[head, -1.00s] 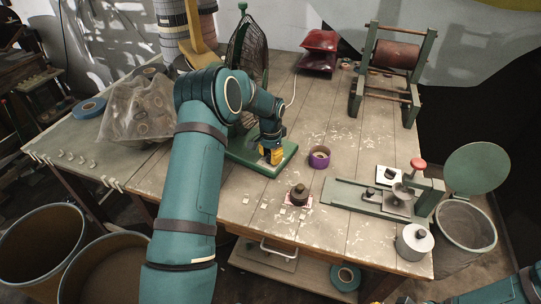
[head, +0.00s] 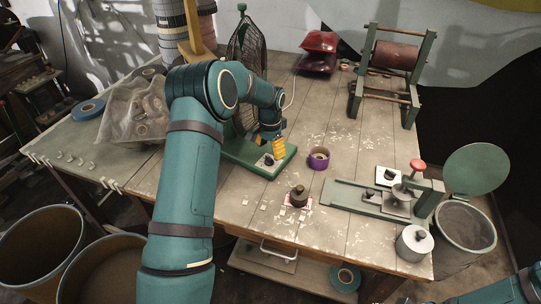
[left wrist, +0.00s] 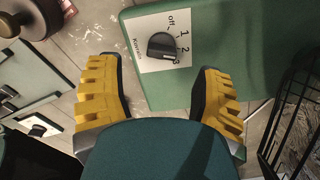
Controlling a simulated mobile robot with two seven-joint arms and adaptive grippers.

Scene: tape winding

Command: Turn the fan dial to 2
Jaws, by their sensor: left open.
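The fan (head: 240,59) stands on a green base (head: 244,153) on the table, partly hidden behind my left arm. Its dark dial (head: 269,160) sits on a white plate on the base. In the left wrist view the dial (left wrist: 161,46) is fully visible beside the printed marks off, 1, 2 and 3. The dial's straight lower edge runs toward the 3; its exact setting is hard to tell. My left gripper (head: 279,146) has yellow fingers and is just above the dial, apart from it. In the left wrist view the gripper (left wrist: 160,65) is open and empty. My right gripper is out of view.
A purple tape roll (head: 319,158) lies right of the fan base. A dark weight (head: 298,197) and small pale pieces lie in front. A metal fixture with a red knob (head: 417,165) stands at right. A plastic bag (head: 135,111) lies left of my arm.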

